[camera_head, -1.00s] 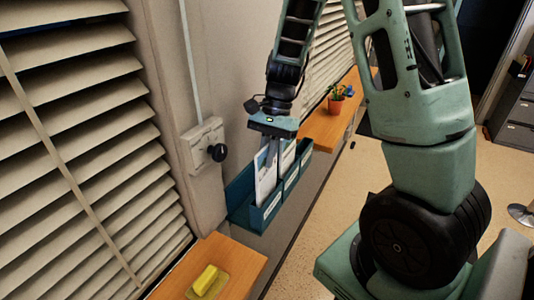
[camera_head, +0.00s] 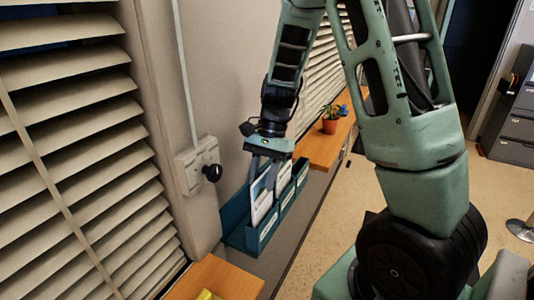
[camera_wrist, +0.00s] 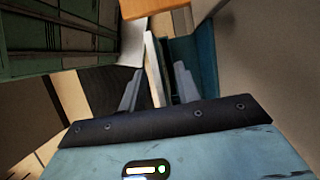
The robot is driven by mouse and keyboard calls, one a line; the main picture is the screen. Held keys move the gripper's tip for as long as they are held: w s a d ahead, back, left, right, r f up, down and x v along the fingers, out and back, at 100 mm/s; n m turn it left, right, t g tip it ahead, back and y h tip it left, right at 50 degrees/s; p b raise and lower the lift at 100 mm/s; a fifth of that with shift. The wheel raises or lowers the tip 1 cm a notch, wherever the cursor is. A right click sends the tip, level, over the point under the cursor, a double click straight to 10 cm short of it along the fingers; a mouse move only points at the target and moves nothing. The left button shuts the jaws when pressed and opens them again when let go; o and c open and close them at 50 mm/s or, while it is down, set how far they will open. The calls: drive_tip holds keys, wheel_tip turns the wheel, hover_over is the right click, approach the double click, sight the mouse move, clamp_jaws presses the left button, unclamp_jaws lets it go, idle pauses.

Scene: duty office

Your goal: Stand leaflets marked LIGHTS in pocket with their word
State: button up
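A teal rack (camera_head: 235,224) with several pockets hangs along the wall below the window ledges. Its pockets carry white labels, too small to read. A white leaflet (camera_head: 261,205) stands upright in the nearest pocket, and another pale leaflet (camera_head: 284,178) stands in the pocket behind it. My gripper (camera_head: 265,170) is directly above the nearest pocket, pointing down. In the wrist view, my gripper (camera_wrist: 157,84) has its fingers spread on either side of a white leaflet edge (camera_wrist: 152,62), with gaps visible. The word on the leaflet cannot be read.
A wooden ledge (camera_head: 218,277) with a yellow item (camera_head: 207,295) is at the near end. Another ledge (camera_head: 322,150) with a potted plant (camera_head: 331,120) lies beyond the rack. A wall box with a black knob (camera_head: 211,173) is close left. Open floor lies right.

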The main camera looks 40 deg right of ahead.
drive_tip(key=b+v, duration=0.3)
drive_tip(key=v, duration=1.4)
drive_tip(key=shift+s, duration=0.1)
